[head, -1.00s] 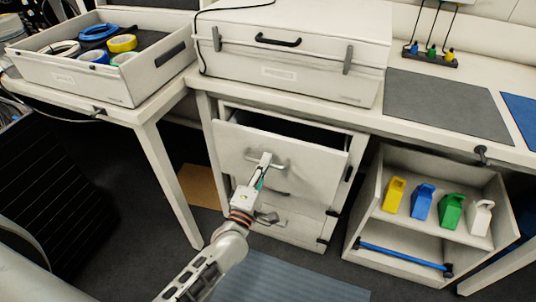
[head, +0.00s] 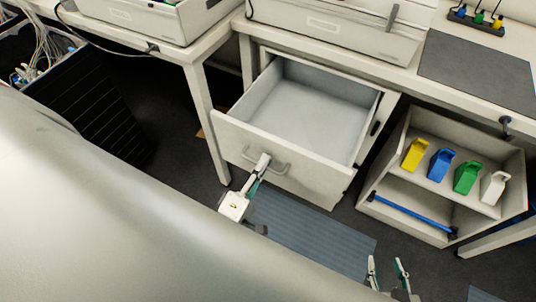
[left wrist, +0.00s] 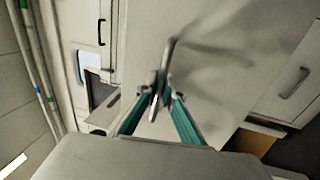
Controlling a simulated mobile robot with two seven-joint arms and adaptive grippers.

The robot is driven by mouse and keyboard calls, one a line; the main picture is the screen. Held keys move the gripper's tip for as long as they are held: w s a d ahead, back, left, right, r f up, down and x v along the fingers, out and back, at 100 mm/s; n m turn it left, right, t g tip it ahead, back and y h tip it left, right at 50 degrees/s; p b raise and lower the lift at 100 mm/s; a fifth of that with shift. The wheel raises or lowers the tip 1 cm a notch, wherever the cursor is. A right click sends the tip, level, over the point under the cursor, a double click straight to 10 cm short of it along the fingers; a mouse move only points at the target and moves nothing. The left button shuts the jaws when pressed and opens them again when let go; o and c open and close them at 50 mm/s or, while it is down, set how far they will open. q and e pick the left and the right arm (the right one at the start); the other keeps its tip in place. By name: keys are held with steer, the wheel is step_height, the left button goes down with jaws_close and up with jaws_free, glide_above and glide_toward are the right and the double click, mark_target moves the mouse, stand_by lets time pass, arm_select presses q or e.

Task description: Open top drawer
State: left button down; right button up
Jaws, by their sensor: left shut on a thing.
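The top drawer (head: 285,150) of the white cabinet is pulled well out in the head view, and its empty grey inside shows. My left gripper (head: 263,165) is shut on the metal bar handle (head: 281,169) on the drawer's front. The left wrist view shows its teal fingers (left wrist: 161,95) closed around the handle (left wrist: 166,66). My right gripper (head: 388,272) shows at the bottom edge of the head view, with its two fingertips apart and nothing between them. It is low and to the right of the drawer.
An open shelf unit (head: 374,192) with yellow, blue, green and white bottles stands right of the cabinet. A table leg (head: 209,123) is close to the drawer's left side. A blue-grey mat (head: 310,235) lies on the floor below the drawer.

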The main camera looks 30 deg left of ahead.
arm_select(q)
steer(key=shift+s, duration=0.1)
steer(key=c, duration=2.4)
jaws_free()
steer(key=shift+c, duration=0.2)
steer(key=shift+s, duration=0.1)
steer(key=s+f, duration=0.2)
steer(key=s, duration=0.9)
steer(key=shift+s+a, duration=0.2)
steer(key=shift+s, duration=0.15)
arm_select(e)
steer(key=shift+s+d+f, duration=0.1)
steer(key=shift+s+d, duration=0.05)
steer(key=shift+s, duration=0.05)
arm_select(q)
steer(key=shift+f, duration=0.1)
